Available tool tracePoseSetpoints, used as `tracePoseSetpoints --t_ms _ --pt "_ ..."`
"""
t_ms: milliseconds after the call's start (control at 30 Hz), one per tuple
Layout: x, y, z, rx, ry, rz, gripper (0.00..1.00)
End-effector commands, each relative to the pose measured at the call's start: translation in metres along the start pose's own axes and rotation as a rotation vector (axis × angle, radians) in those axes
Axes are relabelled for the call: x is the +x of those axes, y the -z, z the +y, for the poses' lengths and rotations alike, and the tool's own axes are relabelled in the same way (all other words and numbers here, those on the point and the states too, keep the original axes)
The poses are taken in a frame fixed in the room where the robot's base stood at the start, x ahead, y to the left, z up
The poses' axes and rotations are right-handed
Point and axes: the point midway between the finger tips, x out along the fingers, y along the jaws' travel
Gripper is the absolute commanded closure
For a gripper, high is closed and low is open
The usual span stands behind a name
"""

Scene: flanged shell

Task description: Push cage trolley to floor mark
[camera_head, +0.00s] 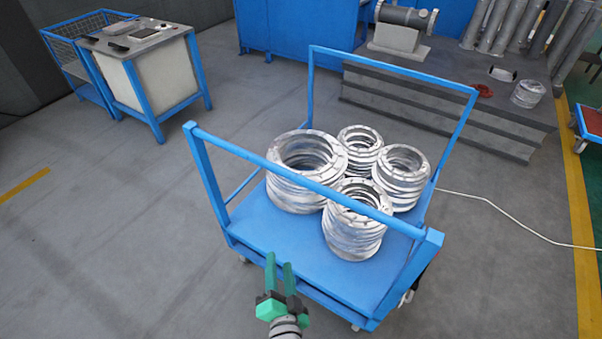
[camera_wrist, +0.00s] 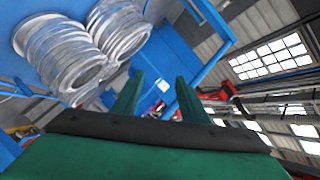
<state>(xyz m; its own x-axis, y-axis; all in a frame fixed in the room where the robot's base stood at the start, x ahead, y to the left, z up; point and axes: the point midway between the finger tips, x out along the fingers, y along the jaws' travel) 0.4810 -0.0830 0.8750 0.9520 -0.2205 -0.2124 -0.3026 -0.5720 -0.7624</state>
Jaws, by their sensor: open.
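The blue trolley (camera_head: 285,247) stands in the middle of the head view, with a flat deck and a blue rail frame at its near and far ends. Several stacks of metal rings (camera_head: 354,222) stand on its deck. My gripper (camera_head: 279,264) is green and open, in front of the trolley's near side and below its near top rail. I cannot tell whether it touches the trolley. In the wrist view my open fingers (camera_wrist: 155,98) have nothing between them, and ring stacks (camera_wrist: 65,55) show at the upper left. I cannot make out which marking is the floor mark.
A short yellow line (camera_head: 24,185) lies on the floor at left, and a long yellow line (camera_head: 577,210) runs along the right. Grey steps (camera_head: 440,115) stand behind the trolley. A workbench (camera_head: 150,70) stands at upper left. A white cable (camera_head: 500,212) crosses the floor at right. The left floor is clear.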

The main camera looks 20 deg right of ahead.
Motion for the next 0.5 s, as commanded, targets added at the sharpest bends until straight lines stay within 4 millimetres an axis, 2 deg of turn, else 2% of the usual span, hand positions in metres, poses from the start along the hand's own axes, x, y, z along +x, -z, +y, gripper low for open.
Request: tracePoseSetpoints --t_ms 33,200,333,500 --pt "0.016 0.013 -0.009 0.066 -0.004 0.028 0.6" --pt "0.059 0.054 -0.033 0.319 -0.034 0.111 0.6" --pt "0.085 0.086 -0.052 0.51 -0.046 0.175 0.6" --pt "0.103 0.118 -0.069 0.7 -0.05 0.243 0.6"
